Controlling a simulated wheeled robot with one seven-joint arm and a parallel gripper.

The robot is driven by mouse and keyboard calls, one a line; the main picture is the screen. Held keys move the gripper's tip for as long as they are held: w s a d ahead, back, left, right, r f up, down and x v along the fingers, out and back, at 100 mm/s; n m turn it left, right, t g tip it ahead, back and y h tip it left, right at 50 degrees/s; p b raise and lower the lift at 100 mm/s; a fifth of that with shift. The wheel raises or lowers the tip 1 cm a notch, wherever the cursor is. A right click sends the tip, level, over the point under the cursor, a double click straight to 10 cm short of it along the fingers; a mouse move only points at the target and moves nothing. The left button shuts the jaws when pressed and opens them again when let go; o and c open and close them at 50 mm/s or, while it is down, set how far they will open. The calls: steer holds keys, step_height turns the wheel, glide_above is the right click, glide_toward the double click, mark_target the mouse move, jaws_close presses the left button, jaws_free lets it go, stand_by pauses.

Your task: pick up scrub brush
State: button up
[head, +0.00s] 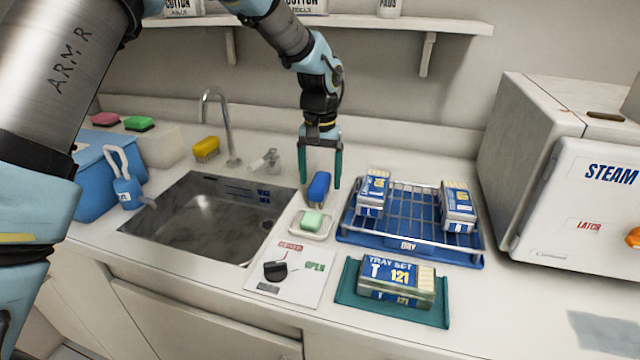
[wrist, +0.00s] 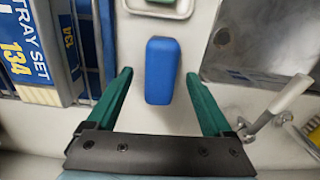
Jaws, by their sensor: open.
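A blue block-shaped scrub brush (head: 319,188) lies on the counter between the sink and the dish rack. It also shows in the wrist view (wrist: 163,72), lengthwise between my two green fingers. My gripper (head: 320,184) points down over the blue brush, with one finger on each side. In the wrist view my gripper (wrist: 159,74) is open, with clear gaps between both fingers and the brush. Its exact height above the counter is hard to tell.
A soap dish (head: 311,223) with green soap stands just in front of the blue brush. A blue rack (head: 410,215) holding labelled boxes is close on the right. The sink (head: 210,215) and a small tap fitting (head: 265,160) are on the left. A steam unit (head: 590,190) stands far right.

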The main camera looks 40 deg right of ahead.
steer(key=shift+f, duration=0.9)
jaws_close()
